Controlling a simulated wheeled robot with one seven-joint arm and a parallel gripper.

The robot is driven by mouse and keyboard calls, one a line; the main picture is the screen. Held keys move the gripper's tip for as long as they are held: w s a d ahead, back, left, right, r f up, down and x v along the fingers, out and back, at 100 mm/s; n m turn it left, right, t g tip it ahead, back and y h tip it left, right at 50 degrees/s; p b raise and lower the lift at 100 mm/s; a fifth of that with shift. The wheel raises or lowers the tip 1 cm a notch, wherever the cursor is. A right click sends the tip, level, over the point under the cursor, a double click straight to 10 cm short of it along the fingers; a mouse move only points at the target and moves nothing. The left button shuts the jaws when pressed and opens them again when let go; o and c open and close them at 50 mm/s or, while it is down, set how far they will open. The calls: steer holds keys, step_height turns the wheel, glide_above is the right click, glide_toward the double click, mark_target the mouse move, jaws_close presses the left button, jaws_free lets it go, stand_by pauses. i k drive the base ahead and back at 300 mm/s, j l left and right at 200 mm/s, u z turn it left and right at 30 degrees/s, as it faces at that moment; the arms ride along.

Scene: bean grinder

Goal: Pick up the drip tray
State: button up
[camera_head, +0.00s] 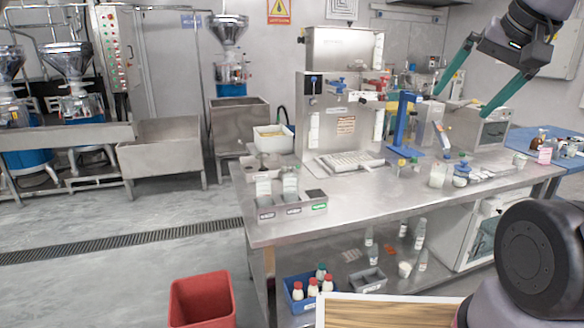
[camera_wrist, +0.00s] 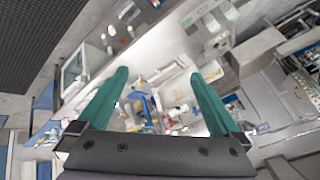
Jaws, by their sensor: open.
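The drip tray (camera_head: 348,161) is a flat, pale metal tray with a slotted top. It lies on the steel table at the foot of the upright metal machine (camera_head: 340,110). In the wrist view, a pale, flat shape that looks like the tray (camera_wrist: 170,71) shows between the fingers, far below. My gripper (camera_head: 462,104) has two green fingers spread wide with nothing between them. It is high at the upper right of the head view, above the table's right part and well apart from the tray. The fingers also show in the wrist view (camera_wrist: 160,75).
A blue stand (camera_head: 402,120) and small containers are right of the tray on the steel table (camera_head: 290,232). A grey caddy with containers (camera_head: 292,205) stands at the front left corner. A white bin (camera_head: 273,138) is behind. The table's front middle is clear.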

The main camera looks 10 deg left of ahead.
mark_target(367, 159)
steer(key=i+l+u, duration=0.25)
steer(key=i+l, duration=0.2)
steer(key=i+l+u, duration=0.3)
steer(key=i+l, duration=0.2)
steer(key=i+l+u, duration=0.25)
steer(key=i+l, duration=0.2)
steer(key=l, duration=0.2)
